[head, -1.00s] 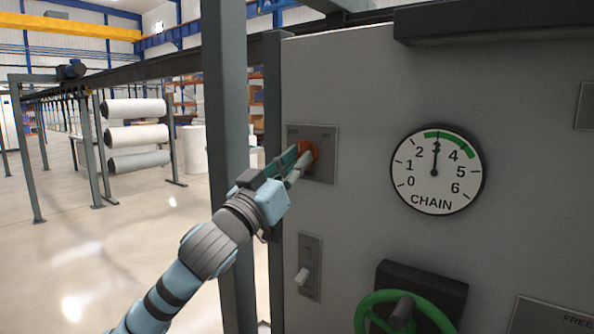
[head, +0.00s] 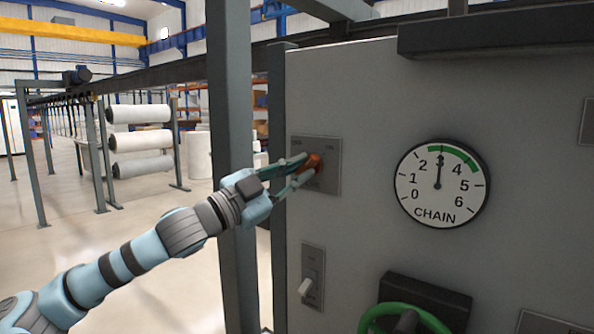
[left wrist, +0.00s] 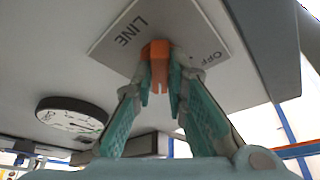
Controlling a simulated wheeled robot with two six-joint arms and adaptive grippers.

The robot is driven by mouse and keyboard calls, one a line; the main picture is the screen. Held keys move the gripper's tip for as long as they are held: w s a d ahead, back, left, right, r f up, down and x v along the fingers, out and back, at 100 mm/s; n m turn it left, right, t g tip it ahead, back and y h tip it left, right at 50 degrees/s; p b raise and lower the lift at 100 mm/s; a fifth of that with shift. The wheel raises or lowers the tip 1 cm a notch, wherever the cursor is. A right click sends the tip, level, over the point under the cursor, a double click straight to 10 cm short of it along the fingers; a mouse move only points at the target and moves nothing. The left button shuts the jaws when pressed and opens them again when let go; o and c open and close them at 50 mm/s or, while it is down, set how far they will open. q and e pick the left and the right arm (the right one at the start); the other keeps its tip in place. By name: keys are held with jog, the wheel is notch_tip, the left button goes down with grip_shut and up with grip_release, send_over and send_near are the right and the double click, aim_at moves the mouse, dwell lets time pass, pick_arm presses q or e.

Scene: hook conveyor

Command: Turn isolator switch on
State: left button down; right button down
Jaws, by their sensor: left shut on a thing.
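The isolator switch is an orange-red rotary handle (head: 316,161) on a square grey plate (head: 331,148) on the panel's left side. My left gripper (head: 304,167) reaches it from the left, its two teal fingers shut on the handle. In the left wrist view, the orange handle (left wrist: 156,60) sits between the fingertips (left wrist: 160,78). The plate (left wrist: 112,47) there reads LINE and OFF. The fingers partly cover the handle, so its exact angle is hard to tell. My right gripper is not in view.
A toggle switch (head: 306,287) sits below the plate, and a green handwheel (head: 400,310) lower right. The CHAIN dial (head: 441,184) points near 3. A grey upright post (head: 231,120) stands left of the panel, close behind my left wrist.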

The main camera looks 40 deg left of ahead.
pick_arm(q)
jog(key=shift+m, duration=0.5)
jog(key=c, duration=1.6)
grip_release()
